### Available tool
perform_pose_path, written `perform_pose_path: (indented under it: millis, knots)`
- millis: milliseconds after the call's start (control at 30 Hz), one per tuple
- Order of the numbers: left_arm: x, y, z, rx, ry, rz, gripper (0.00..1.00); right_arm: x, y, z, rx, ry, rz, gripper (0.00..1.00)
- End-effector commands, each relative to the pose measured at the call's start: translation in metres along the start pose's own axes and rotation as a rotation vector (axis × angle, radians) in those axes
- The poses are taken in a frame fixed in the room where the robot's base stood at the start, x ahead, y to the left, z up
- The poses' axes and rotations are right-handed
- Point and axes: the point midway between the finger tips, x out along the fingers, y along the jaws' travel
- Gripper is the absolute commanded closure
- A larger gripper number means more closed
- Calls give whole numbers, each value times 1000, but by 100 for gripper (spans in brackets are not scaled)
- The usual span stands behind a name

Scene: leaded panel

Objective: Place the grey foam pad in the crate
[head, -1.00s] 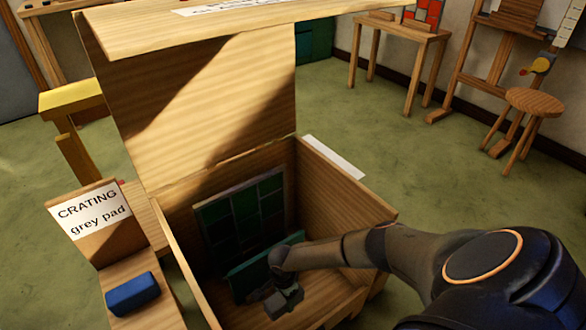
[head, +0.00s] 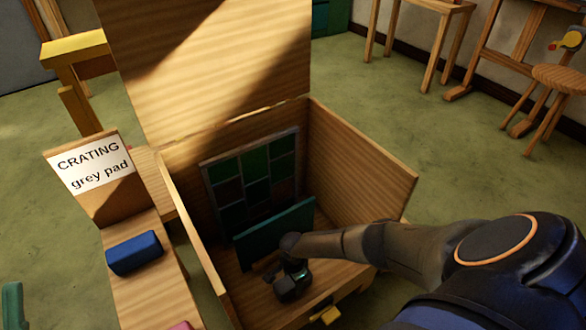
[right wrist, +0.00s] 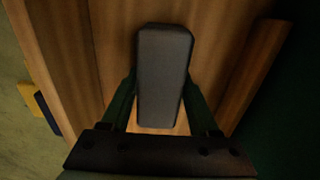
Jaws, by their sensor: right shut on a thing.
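The wooden crate (head: 362,160) stands open, its lid raised at the back. My right gripper (head: 292,284) reaches down inside the crate, near the front. In the right wrist view the gripper (right wrist: 160,100) is shut on the grey foam pad (right wrist: 163,70), a dark grey block between its two fingers. Wooden boards show behind the pad in that view; I cannot tell whether it touches the crate floor. In the head view the pad is hard to make out from the dark gripper. My left gripper is not in view.
A leaded panel (head: 232,190) stands at the crate's back wall. A green slab (head: 272,232) stands in front of it, close to my right gripper. A side ledge holds a blue block (head: 134,252) and a sign (head: 90,165) reading "CRATING grey pad".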

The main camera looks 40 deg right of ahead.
Motion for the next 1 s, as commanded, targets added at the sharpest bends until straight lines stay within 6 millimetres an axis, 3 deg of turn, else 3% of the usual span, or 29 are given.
perform_pose_path:
  millis: [167, 200, 433, 833, 1000]
  knots:
    - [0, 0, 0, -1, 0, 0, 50, 3, 0, 0, 1, 0, 0, 91]
    - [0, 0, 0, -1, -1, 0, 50, 2, 0, 0, -1, 0, 0, 35]
    - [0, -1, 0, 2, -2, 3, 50, 2, 0, 0, 0, 0, 0, 9]
    - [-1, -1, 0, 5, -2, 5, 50, -1, 0, -1, 0, 0, 0, 9]
    - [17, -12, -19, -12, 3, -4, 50, -34, -1, -1, 0, 1, -1, 9]
